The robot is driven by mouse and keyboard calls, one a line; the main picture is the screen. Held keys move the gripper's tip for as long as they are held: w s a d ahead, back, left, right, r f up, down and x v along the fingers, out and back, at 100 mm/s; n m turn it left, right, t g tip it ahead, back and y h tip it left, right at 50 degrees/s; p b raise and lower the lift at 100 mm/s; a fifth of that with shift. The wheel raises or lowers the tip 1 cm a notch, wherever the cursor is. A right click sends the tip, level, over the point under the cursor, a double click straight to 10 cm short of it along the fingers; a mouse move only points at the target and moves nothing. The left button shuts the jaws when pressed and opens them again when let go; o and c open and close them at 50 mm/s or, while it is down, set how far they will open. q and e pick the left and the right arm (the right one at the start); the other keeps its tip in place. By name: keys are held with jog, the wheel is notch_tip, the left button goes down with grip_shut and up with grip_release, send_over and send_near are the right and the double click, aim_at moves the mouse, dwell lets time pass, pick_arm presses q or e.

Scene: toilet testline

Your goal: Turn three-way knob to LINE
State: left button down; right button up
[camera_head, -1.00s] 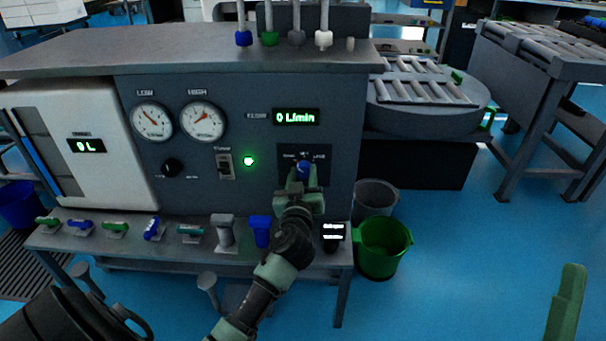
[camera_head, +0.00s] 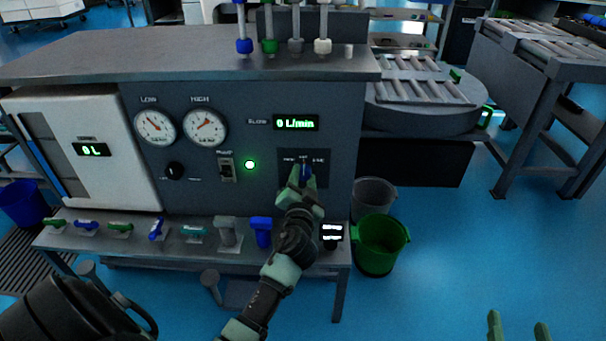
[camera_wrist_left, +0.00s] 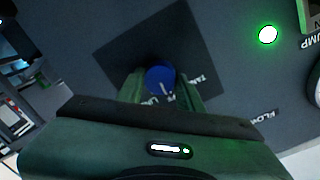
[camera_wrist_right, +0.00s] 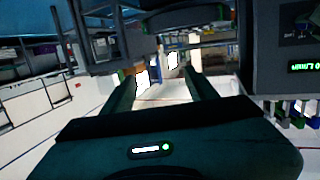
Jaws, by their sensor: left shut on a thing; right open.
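The three-way knob (camera_head: 306,172) is blue and sits on a dark square plate (camera_head: 321,160) on the right of the grey panel. In the left wrist view the knob (camera_wrist_left: 160,79) lies between my left gripper's fingers. My left gripper (camera_head: 303,178) is shut on it and partly hides it and its labels. The knob's exact pointing direction is hard to tell. My right gripper (camera_head: 519,330) is open and empty, low at the right, away from the panel. It also shows in the right wrist view (camera_wrist_right: 162,88).
The panel carries two gauges (camera_head: 155,127), a black knob (camera_head: 175,171), a pump switch (camera_head: 226,168) with a lit green lamp (camera_head: 250,165), and a flow display (camera_head: 296,122) reading 0 L/min. Several handled parts stand on the ledge below. A green bucket (camera_head: 380,243) stands at the right.

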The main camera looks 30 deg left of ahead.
pick_arm(q)
jog(key=m+p, duration=0.1)
jog(key=m, duration=0.2)
jog(key=shift+r+m, duration=0.1)
jog(key=shift+m, duration=0.3)
jog(key=m+p, duration=0.1)
jog(key=m, duration=0.3)
jog(key=shift+d+p, duration=0.1)
jog(key=shift+p, duration=0.25)
jog(key=shift+m, duration=0.7)
pick_arm(e)
jog(key=s+d+f+g+h, duration=0.2)
jog(key=s+d+f+g, duration=0.2)
jog(key=s+f+g, duration=0.4)
jog(key=shift+s+d+f+g+h, duration=0.35)
jog(key=shift+s+f, duration=0.8)
jog(key=shift+f, duration=0.9)
jog(key=shift+a, duration=0.1)
pick_arm(q)
jog(key=c, duration=0.9)
grip_release()
jog(key=shift+w, duration=0.1)
